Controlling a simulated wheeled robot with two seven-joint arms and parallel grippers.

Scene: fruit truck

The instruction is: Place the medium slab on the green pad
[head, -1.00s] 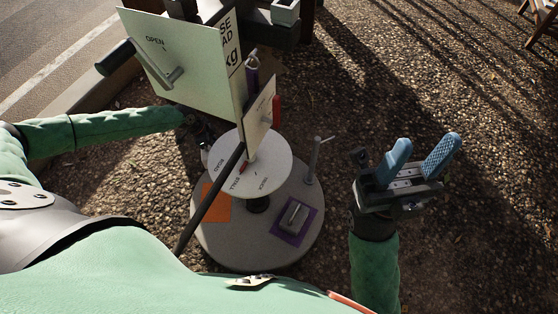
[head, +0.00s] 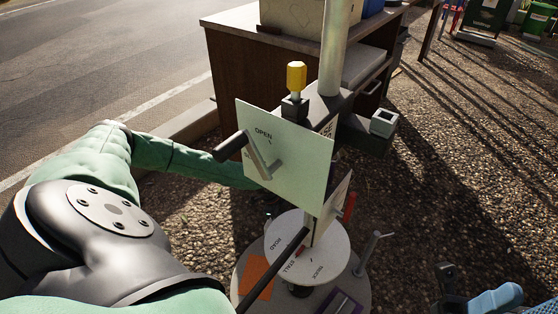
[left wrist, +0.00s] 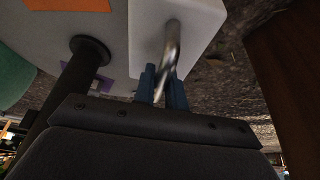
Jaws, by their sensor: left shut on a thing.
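In the left wrist view, the blue fingers of my left gripper (left wrist: 164,88) are shut on the metal bar (left wrist: 172,45) of a pale slab (left wrist: 205,22). In the head view this gripper and slab are hidden behind the upright sign panel. I cannot tell the slab's size for sure. No green pad is visible. An orange pad (head: 256,279) and a purple pad (head: 330,302) lie on the round grey base (head: 240,268); the purple one is cut by the frame edge. My right gripper (head: 524,304) is at the lower right, fingers apart and empty, partly cut off.
A pale panel marked OPEN (head: 295,165) stands over a white lettered disc (head: 325,262). A thin metal post (head: 368,258) rises at the base's right. A dark rod slants in front. A brown cabinet (head: 245,75) stands behind. Gravel at right is free.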

